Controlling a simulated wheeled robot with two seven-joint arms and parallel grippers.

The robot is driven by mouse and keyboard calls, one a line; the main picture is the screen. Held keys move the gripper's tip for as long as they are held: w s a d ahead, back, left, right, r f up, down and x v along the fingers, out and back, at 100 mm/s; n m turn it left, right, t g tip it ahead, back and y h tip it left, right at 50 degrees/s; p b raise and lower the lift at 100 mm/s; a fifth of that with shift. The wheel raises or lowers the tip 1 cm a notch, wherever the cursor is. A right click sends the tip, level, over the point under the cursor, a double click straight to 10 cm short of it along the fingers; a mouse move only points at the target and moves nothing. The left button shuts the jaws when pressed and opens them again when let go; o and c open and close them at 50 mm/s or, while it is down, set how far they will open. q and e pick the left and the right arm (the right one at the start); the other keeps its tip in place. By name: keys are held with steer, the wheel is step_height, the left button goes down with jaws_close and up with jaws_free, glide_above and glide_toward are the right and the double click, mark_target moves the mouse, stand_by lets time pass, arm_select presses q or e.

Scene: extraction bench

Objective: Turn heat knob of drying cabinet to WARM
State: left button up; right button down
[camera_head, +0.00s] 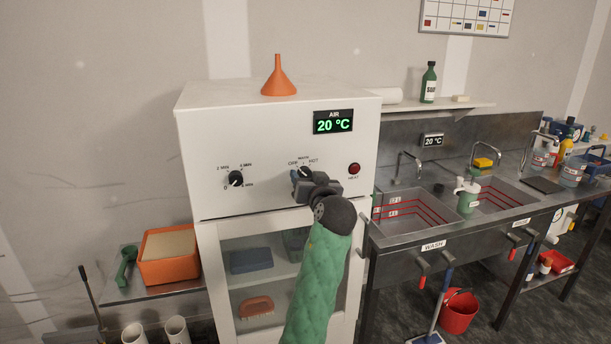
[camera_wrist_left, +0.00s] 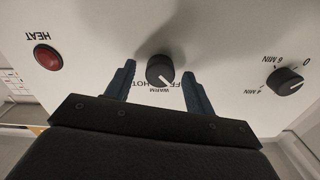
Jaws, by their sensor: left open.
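The white drying cabinet (camera_head: 240,135) stands in the middle of the head view. Its heat knob (camera_head: 304,172) is black, below the AIR display and mostly covered by my left gripper (camera_head: 308,178). In the left wrist view, upside down, the heat knob (camera_wrist_left: 160,70) sits between the two open fingers of my left gripper (camera_wrist_left: 159,72), with a gap visible on each side. Its white pointer aims down-right there, toward the OFF side of WARM. WARM shows below the knob; OFF is partly hidden by a finger. My right gripper is not in view.
A timer knob (camera_head: 236,178) is left of the heat knob, and a red HEAT lamp (camera_head: 354,169) right of it. The display (camera_head: 333,122) reads 20 °C. An orange funnel (camera_head: 279,78) stands on top. A sink bench (camera_head: 400,240) adjoins on the right.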

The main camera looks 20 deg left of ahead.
arm_select(q)
steer(key=shift+s+d+r, duration=0.1)
steer(key=shift+c, duration=0.4)
steer(key=c, duration=0.9)
steer(key=shift+m+p, duration=0.3)
steer(key=shift+m, duration=0.1)
steer(key=m+p, duration=0.4)
steer(key=m, duration=0.3)
steer(key=shift+p, duration=0.35)
steer(key=shift+m+p, duration=0.35)
steer(key=shift+m, duration=0.25)
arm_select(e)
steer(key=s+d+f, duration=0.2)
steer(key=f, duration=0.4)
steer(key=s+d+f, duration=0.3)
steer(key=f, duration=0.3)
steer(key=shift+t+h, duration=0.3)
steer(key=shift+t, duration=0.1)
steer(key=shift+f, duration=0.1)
arm_select(q)
steer(key=o, duration=1)
